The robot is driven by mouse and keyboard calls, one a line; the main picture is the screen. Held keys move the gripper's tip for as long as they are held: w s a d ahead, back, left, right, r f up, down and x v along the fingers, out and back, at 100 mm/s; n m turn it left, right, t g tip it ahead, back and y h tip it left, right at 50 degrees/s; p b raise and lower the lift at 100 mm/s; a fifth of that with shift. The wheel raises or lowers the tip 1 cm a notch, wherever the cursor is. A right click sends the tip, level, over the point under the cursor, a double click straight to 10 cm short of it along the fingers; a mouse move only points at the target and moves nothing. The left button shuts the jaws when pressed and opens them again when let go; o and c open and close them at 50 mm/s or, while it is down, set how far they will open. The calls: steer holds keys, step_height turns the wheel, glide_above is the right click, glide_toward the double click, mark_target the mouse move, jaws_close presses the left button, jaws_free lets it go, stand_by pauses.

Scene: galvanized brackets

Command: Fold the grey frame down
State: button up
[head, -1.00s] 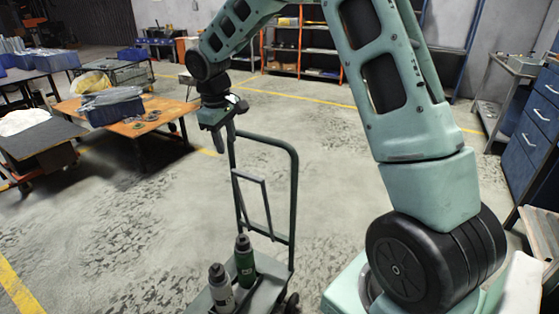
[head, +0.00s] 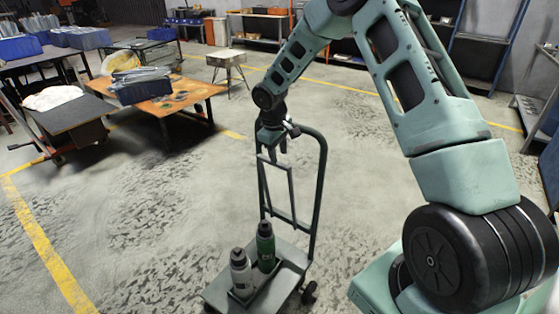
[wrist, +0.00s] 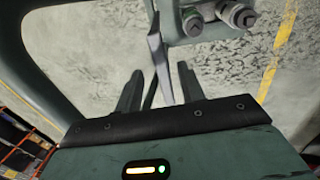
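The grey frame (head: 292,195) is a narrow rectangle of thin bars. It stands upright inside the dark green handle (head: 321,190) of a small cart (head: 284,292). My gripper (head: 277,150) is at the top of the frame, pointing down. In the wrist view, the two fingers of my gripper (wrist: 160,72) are apart, and a bar of the grey frame (wrist: 157,48) runs between them. A gap shows beside the bar, so the fingers are not closed on it. The frame's hinge is too small to make out.
A grey bottle (head: 241,272) and a green bottle (head: 266,247) stand on the cart bed below the frame. The handle tube (wrist: 45,45) curves close to my gripper. An orange table (head: 165,104) is at the left; the floor around the cart is mostly clear.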

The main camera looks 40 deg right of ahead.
mark_target(280, 164)
steer(key=shift+w+d+f, duration=0.1)
steer(key=shift+d+f, duration=0.05)
steer(key=shift+f, duration=0.8)
steer(key=shift+w+d+f, duration=0.1)
steer(key=shift+f, duration=0.8)
steer(key=shift+s, duration=0.1)
jaws_close()
steer(key=s+a+f+t+h+b, duration=0.1)
steer(key=s+a+f+h+b, duration=0.3)
steer(key=a+f+b, duration=0.55)
steer(key=s+a+f+t+h+b, duration=0.2)
steer(key=s+a+f+h+b, duration=0.25)
steer(key=a+b, duration=1)
steer(key=s+a+f+t+h+b, duration=0.1)
steer(key=a+f+h+b, duration=0.1)
steer(key=f+b, duration=0.5)
steer(key=s+a+f+t+h+b, duration=0.1)
steer(key=a+f+h+b, duration=0.2)
steer(key=f, duration=1.4)
steer(key=shift+s+a+f+t+h+b, duration=0.3)
steer(key=shift+h+b, duration=0.65)
steer(key=shift+b, duration=1.55)
steer(key=shift+w, duration=0.15)
